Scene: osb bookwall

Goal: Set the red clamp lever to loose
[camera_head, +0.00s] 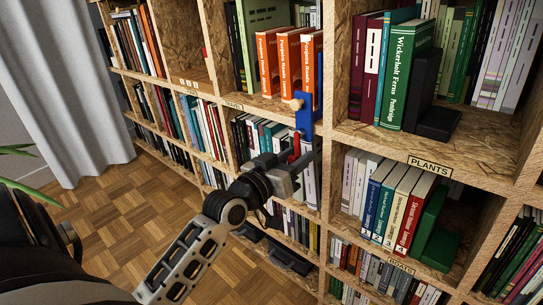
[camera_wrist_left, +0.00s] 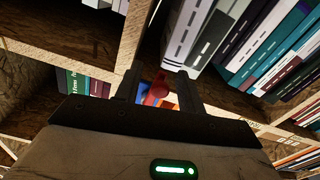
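The blue clamp (camera_head: 304,116) sits on the edge of the bookshelf below the orange books, with a light wooden knob on its left. Its red clamp lever (camera_head: 295,145) hangs downward just above my left gripper (camera_head: 303,163). In the left wrist view the red lever (camera_wrist_left: 157,91) shows between the two fingers of my left gripper (camera_wrist_left: 158,78), with part of the blue clamp (camera_wrist_left: 144,99) behind it. The fingers are apart, with gaps beside the lever. I cannot tell whether a finger touches it. My right gripper is in neither view.
The wooden bookshelf (camera_head: 350,131) fills the right and middle. Orange books (camera_head: 267,62) stand above the clamp; pale books stand close behind my gripper. A PLANTS label (camera_head: 430,165) is on the shelf edge at right. Parquet floor (camera_head: 110,205) is open at left.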

